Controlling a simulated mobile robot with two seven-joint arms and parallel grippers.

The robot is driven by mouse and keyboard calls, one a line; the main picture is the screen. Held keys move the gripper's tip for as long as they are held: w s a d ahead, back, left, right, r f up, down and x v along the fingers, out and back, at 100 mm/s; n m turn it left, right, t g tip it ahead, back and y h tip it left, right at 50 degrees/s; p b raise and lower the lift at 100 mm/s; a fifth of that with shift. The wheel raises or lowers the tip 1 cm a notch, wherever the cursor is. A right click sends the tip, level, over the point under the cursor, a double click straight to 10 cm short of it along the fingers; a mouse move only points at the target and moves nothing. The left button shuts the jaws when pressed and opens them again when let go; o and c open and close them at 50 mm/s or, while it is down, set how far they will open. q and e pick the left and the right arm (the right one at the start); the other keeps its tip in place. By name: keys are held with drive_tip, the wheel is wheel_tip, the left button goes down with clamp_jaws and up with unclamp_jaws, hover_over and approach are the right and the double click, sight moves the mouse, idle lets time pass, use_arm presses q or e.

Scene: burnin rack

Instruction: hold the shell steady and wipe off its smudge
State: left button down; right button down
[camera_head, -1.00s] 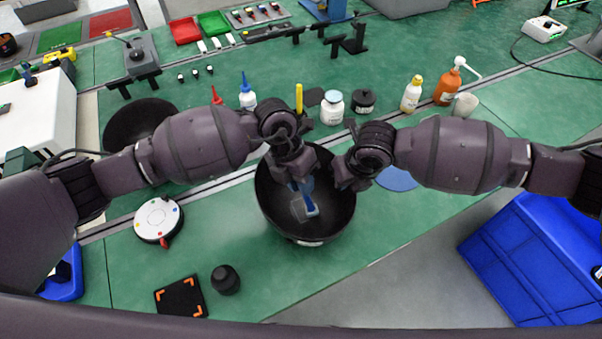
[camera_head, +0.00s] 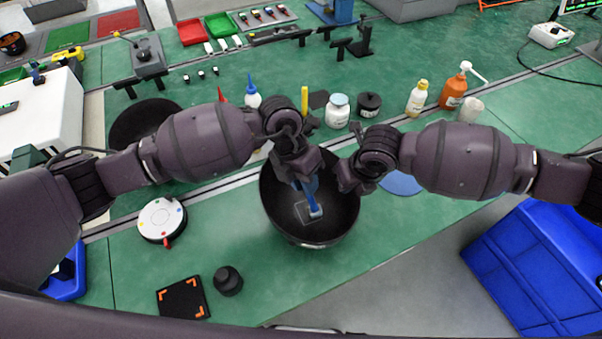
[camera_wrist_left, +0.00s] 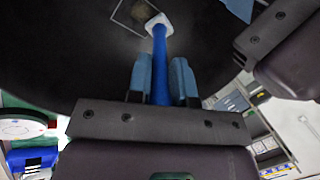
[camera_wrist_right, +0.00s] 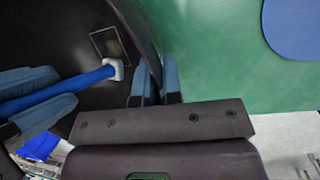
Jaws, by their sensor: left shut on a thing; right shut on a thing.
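The shell (camera_head: 280,218) is a black bowl on the green bench, in the middle of the head view. A thin pale square outline marks its inner wall, and a brownish smudge (camera_wrist_left: 138,11) lies inside it. My left gripper (camera_head: 306,182) is shut on the blue handle of a wiper (camera_wrist_left: 159,60). The wiper's white head (camera_head: 316,211) is at the outline's edge, beside the smudge; contact with the wall cannot be told. My right gripper (camera_wrist_right: 156,88) is shut on the shell's rim, with a finger on each side of the wall.
A white round disc (camera_head: 160,220), a black pad with orange corners (camera_head: 182,298) and a black knob (camera_head: 228,281) are left of the shell. Bottles, including an orange one (camera_head: 453,91), stand behind. A blue crate (camera_head: 530,265) is at right. Bench in front of the shell is clear.

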use_arm(q)
drive_tip(key=shift+r, duration=3.25)
drive_tip(key=shift+f, duration=0.15)
drive_tip(key=shift+f, duration=3.45)
drive_tip(key=shift+w+f, duration=0.15)
drive_tip(key=shift+f, duration=0.15)
drive_tip(key=shift+s+d+f, duration=0.1)
drive_tip(key=shift+s, duration=0.15)
drive_tip(key=shift+r, duration=4)
drive_tip(key=shift+w, duration=0.1)
